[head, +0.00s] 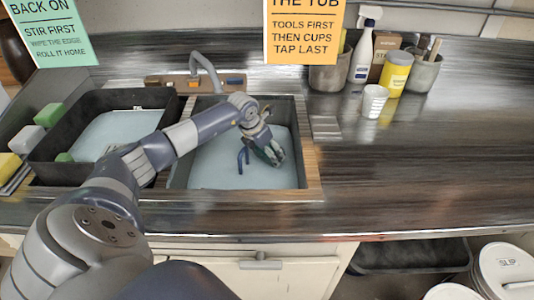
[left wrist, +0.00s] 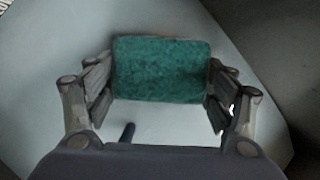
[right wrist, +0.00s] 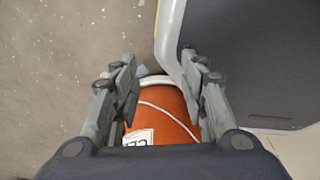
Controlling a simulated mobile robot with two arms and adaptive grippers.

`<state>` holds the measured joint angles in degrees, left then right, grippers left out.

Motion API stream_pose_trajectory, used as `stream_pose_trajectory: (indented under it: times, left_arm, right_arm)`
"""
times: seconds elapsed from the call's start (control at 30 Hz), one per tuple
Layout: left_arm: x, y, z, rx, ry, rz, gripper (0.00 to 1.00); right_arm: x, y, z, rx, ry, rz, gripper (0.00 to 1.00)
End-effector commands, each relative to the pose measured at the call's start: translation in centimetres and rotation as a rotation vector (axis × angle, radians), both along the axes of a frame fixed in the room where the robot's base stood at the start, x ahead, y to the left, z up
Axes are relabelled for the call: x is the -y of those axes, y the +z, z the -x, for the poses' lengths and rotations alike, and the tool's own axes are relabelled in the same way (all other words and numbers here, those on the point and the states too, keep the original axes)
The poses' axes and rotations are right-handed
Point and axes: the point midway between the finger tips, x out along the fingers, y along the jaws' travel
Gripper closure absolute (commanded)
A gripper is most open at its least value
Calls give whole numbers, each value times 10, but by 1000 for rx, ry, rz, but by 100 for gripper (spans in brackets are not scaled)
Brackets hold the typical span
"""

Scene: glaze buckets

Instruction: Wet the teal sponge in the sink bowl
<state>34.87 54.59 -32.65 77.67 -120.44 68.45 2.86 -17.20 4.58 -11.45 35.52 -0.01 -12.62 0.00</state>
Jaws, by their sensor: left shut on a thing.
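The teal sponge (left wrist: 162,70) is held between the two fingers of my left gripper (left wrist: 160,92), which is shut on it. In the head view my left gripper (head: 266,146) points down into the right-hand sink bowl (head: 307,160), over pale water (head: 215,160). The sponge shows there only as a dark teal patch (head: 272,154) at the fingertips. Whether it touches the water is hard to tell.
A left-hand basin (head: 45,150) holds pale water. Sponges in green (head: 50,115), white (head: 27,139) and yellow (head: 9,165) lie left of it. The faucet (head: 205,68) stands behind. A spray bottle (head: 362,50), yellow tin (head: 396,74) and white cup (head: 374,101) stand back right. The right counter is clear.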

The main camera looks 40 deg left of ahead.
Motion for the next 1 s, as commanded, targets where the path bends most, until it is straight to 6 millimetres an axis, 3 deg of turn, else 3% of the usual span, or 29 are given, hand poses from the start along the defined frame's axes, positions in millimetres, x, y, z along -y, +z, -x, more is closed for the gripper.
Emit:
stream_pose_trajectory:
  times: [0.03,1.0]
  left_arm:
    - [0,10,0,0,0,0,43]
    - [0,107,0,1,0,0,43]
  right_arm:
    - [-1,8,0,0,0,-1,60]
    - [-1,71,0,1,-1,-1,60]
